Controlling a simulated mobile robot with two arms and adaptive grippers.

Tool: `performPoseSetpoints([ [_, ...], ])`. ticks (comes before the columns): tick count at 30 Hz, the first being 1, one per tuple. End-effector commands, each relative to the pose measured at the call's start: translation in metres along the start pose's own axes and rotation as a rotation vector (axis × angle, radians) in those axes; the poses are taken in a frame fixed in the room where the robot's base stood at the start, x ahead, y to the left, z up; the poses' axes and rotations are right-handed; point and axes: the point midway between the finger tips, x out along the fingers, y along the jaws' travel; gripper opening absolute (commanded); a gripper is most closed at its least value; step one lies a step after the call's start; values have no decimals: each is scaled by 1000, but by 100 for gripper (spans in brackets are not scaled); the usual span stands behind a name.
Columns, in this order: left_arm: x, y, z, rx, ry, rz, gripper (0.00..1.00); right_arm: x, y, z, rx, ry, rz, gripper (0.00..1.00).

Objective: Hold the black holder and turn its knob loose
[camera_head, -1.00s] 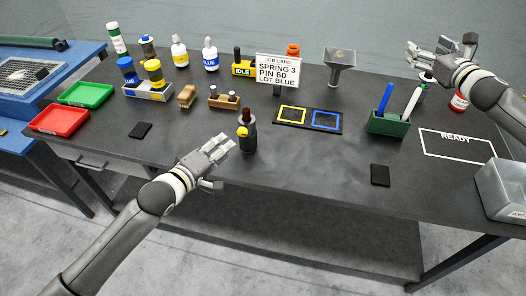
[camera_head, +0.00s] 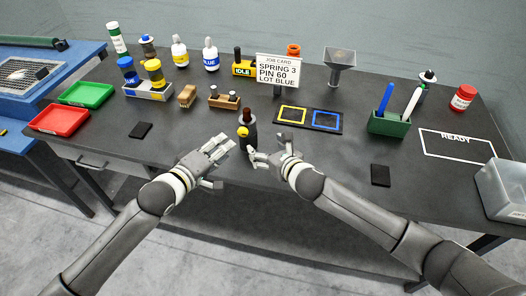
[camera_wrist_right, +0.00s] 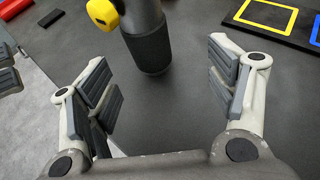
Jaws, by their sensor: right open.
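The black holder (camera_head: 249,138) stands upright near the table's front edge, with a brown piece in its top. Its yellow knob (camera_head: 243,131) sticks out at the side. In the right wrist view, the holder (camera_wrist_right: 151,42) stands ahead of the fingers and the knob (camera_wrist_right: 102,13) is at the top edge. My left gripper (camera_head: 222,162) looks open, close to the holder's left, apparently apart from it. My right gripper (camera_head: 270,150) is open and empty, just in front and to the right of the holder. The holder's top is cut off in the wrist view.
Behind the holder are a wooden block with pegs (camera_head: 224,103), a brush (camera_head: 187,96) and a mat with yellow and blue squares (camera_head: 308,126). A green pen box (camera_head: 388,123) stands right. A dark pad (camera_head: 380,175) lies at the front; bare tabletop surrounds the holder.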

Motion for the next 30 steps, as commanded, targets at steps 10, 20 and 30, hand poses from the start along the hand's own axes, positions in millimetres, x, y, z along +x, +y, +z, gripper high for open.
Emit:
performPoseSetpoints([
  [10, 0, 0, 0, 0, 0, 0, 36, 17, 18, -4, 10, 9, 8, 78],
  [20, 0, 0, 0, 0, 0, 0, 36, 59, 18, -4, 10, 8, 8, 78],
  [30, 0, 0, 0, 0, 0, 0, 36, 93, 18, -4, 10, 8, 8, 78],
])
